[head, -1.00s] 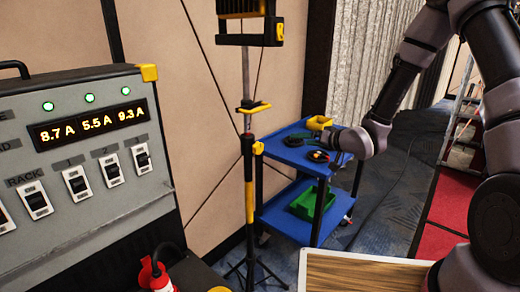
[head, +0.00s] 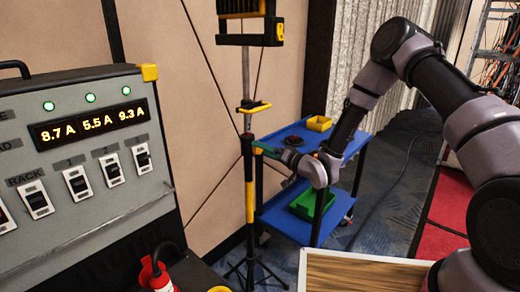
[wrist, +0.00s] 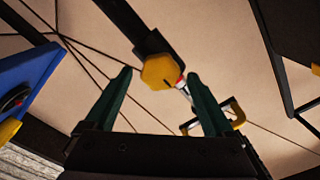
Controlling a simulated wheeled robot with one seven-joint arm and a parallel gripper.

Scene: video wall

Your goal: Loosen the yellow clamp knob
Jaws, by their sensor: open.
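The yellow clamp knob (wrist: 160,72) is a faceted knob on the dark collar of a slim stand (head: 249,185). In the wrist view it sits between the tips of my gripper's (wrist: 159,77) two green fingers, with a gap on either side. I cannot tell whether the tips reach past its face. In the head view my gripper (head: 262,148) is at the stand's collar, and its fingers hide most or all of the knob. My gripper is open and holds nothing.
A yellow bracket (head: 254,107) sticks out from the pole above the collar. A black-and-yellow fixture (head: 248,25) tops the stand. A blue cart (head: 287,222) with a green bin (head: 311,204) stands right behind my forearm. A grey power panel (head: 85,165) fills the left.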

